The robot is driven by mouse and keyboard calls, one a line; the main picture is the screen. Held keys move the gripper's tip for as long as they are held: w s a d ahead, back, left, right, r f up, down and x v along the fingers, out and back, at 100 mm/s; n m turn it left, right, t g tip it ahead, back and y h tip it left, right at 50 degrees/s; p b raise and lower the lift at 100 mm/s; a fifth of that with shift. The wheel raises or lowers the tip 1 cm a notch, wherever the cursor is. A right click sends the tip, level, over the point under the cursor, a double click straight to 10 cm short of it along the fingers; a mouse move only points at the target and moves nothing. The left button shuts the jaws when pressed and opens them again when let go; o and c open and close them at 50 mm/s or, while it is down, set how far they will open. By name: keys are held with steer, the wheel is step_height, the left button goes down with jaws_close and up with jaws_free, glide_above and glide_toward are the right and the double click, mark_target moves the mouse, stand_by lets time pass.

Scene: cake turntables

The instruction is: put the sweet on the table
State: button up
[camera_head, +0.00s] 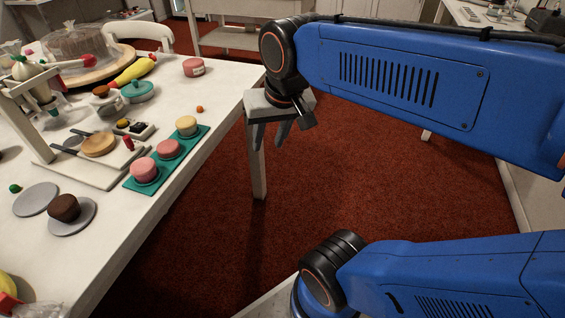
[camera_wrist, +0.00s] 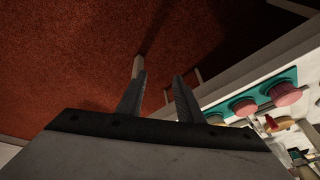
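The white table (camera_head: 120,258) fills the left of the head view. Which item is the sweet I cannot tell for sure. A small orange ball (camera_head: 199,109) lies on the bare tabletop near the right edge. Two pink cakes (camera_head: 145,170) and a yellow one (camera_head: 186,126) stand in a row on a teal tray (camera_head: 135,187). A chocolate cake (camera_head: 64,207) sits on a grey disc (camera_head: 84,219). My gripper (camera_head: 271,138) hangs over the floor, right of the table edge. Its fingers (camera_wrist: 158,97) are apart, with nothing between them in the wrist view.

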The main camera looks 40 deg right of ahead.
steer(key=s+f+n, duration=0.3)
steer(key=s+f, duration=0.1)
steer(key=shift+s+d+f+t, duration=0.3)
steer(key=shift+t, duration=0.1)
stand_by(1.0)
